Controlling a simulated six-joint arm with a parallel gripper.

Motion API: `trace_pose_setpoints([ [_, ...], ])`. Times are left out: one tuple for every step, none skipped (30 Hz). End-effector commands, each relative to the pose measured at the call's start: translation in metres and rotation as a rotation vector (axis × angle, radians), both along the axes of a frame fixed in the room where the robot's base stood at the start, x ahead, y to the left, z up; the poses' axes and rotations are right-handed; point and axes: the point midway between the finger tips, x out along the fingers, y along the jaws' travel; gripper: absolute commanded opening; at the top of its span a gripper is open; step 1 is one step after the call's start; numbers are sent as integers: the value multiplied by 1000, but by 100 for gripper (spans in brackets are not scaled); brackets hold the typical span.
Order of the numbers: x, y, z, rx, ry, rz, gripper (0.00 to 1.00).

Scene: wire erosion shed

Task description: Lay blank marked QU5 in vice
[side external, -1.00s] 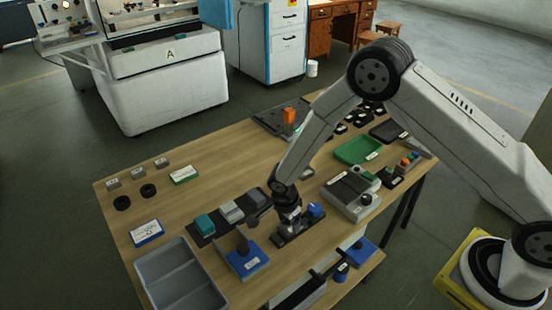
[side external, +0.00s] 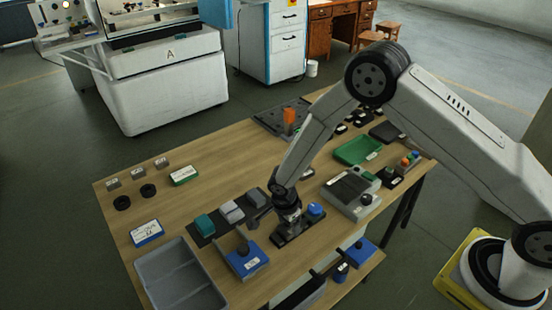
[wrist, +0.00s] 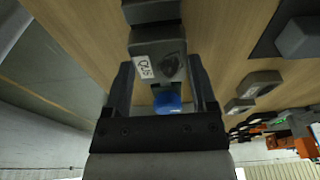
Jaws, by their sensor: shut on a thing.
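A grey blank (wrist: 165,45) with a white label sits between my fingers in the wrist view. The label is turned and small; it seems to read QU5. My gripper (wrist: 158,70) is shut on this blank. In the side view my gripper (side external: 290,214) is low over a dark vice (side external: 288,238) with a blue knob (side external: 315,209) at its right. The blue knob also shows between my fingers in the wrist view (wrist: 167,103). The blank is hidden by my gripper in the side view, so I cannot tell whether it touches the vice bed.
A dark rack with teal (side external: 203,223) and grey blocks (side external: 232,212) stands left of the vice. A blue fixture (side external: 246,262) is close by at the front left. A grey tray (side external: 152,270), a grey device (side external: 350,190) and a green tray (side external: 358,150) flank it.

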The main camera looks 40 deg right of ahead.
Motion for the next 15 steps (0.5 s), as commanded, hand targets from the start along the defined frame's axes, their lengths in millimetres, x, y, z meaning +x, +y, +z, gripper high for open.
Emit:
trace_pose_setpoints([
  [1,0,0,0,-2,0,0],
  [1,0,0,0,-2,0,0],
  [1,0,0,0,-2,0,0],
  [1,0,-1,0,-2,0,0],
  [1,0,-1,0,-2,0,0],
  [1,0,-1,0,-2,0,0],
  [1,0,-1,0,-2,0,0],
  [1,0,-2,0,-2,0,0],
  [1,0,-2,0,-2,0,0],
  [1,0,-2,0,-2,0,0],
  [1,0,-2,0,-2,0,0],
  [1,0,-3,0,-2,0,0],
  [1,0,-3,0,-2,0,0],
  [1,0,-3,0,-2,0,0],
  [1,0,-3,0,-2,0,76],
])
